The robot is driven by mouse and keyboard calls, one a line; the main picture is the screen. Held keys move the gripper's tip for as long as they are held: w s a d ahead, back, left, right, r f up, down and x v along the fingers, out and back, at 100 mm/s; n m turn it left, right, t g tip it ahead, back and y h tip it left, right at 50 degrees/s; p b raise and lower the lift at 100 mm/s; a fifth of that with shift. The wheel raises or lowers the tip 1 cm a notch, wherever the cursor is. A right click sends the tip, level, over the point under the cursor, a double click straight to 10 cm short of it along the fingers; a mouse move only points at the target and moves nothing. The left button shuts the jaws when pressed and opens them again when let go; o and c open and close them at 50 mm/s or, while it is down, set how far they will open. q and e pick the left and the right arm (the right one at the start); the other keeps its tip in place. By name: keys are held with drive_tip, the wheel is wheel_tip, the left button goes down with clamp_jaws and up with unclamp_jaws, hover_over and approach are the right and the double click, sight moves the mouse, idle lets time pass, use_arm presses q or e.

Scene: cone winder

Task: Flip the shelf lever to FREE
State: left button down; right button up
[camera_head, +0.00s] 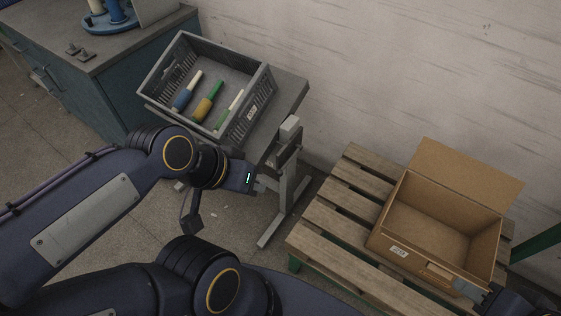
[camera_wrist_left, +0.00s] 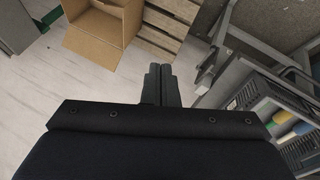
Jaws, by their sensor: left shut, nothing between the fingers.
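The shelf (camera_head: 288,92) is a grey tilted stand beside the wall, with a pale block (camera_head: 290,127) on its near end and dark metal parts below it. I cannot make out the lever or its FREE marking for certain. My left gripper (camera_wrist_left: 160,85) is shut and empty; in the head view its wrist is just left of the stand's near end, its fingertips hard to see. In the left wrist view, the stand's metal frame (camera_wrist_left: 232,54) is to the right of the fingers, apart from them. My right gripper (camera_head: 472,289) is by the cardboard box's front corner, its fingers unclear.
A grey crate (camera_head: 176,52) with several coloured bobbins rests on the shelf. An open cardboard box (camera_head: 398,246) sits on a wooden pallet (camera_head: 327,217) at right. A blue-grey cabinet (camera_head: 108,88) stands at left.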

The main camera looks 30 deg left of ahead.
use_arm(q)
drive_tip(key=w+a+f+g+y+b, duration=0.1)
drive_tip(key=w+a+f+b, duration=0.25)
drive_tip(key=w, duration=0.55)
drive_tip(key=w+a+f+g+y+b, duration=0.1)
drive_tip(key=w+a+f+b, duration=0.1)
drive_tip(key=w+a+f, duration=0.45)
drive_tip(key=w+a+f+m+g+b, duration=0.1)
drive_tip(key=w+f+b, duration=0.2)
drive_tip(key=w+f, duration=0.8)
drive_tip(key=shift+w+m+g+y, duration=0.3)
drive_tip(key=shift+w+m+y, duration=0.1)
drive_tip(key=shift+w, duration=0.5)
drive_tip(key=shift+a, duration=0.1)
